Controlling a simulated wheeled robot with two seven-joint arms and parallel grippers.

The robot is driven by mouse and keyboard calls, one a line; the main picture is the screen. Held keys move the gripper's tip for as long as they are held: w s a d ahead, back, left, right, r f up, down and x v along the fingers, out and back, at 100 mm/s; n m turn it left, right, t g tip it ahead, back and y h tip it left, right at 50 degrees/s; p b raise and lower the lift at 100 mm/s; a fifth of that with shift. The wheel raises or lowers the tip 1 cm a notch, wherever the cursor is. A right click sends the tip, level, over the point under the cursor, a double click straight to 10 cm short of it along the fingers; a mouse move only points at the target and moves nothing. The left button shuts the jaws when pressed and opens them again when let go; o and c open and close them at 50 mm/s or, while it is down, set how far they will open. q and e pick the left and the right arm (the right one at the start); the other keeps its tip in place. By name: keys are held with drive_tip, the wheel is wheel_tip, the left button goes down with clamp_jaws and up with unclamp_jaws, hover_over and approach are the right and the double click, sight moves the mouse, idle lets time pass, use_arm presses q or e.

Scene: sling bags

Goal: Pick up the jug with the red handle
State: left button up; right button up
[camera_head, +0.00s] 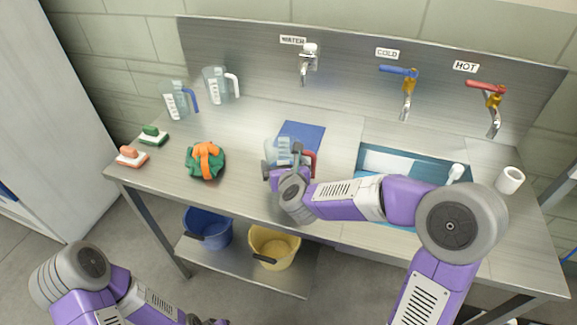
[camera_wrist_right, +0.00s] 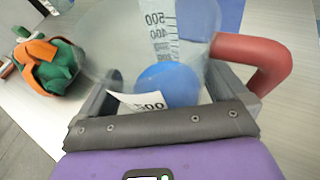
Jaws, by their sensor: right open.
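The jug with the red handle is a clear measuring jug (camera_head: 280,152) standing on the counter by a blue mat. Its red handle (camera_head: 311,160) points right. In the right wrist view the jug (camera_wrist_right: 210,20) shows its printed scale, with the red handle (camera_wrist_right: 265,55) at right. My right gripper (camera_head: 284,166) is at the jug and open, its fingers (camera_wrist_right: 163,85) apart on either side of the jug's body. Whether they touch it I cannot tell. My left gripper (camera_head: 206,320) is only partly in view at the bottom edge, away from the counter.
Jugs with a blue handle (camera_head: 178,100) and a white handle (camera_head: 217,85) stand at back left. A green and orange bundle (camera_head: 206,161) and two brushes (camera_head: 131,156) lie left. Sink (camera_head: 400,160), taps and white cup (camera_head: 509,180) are right. Buckets (camera_head: 207,228) stand below.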

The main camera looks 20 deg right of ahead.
drive_tip(key=shift+w, duration=0.1)
drive_tip(key=shift+c, duration=0.3)
drive_tip(key=c, duration=0.9)
drive_tip(key=shift+r, duration=0.15)
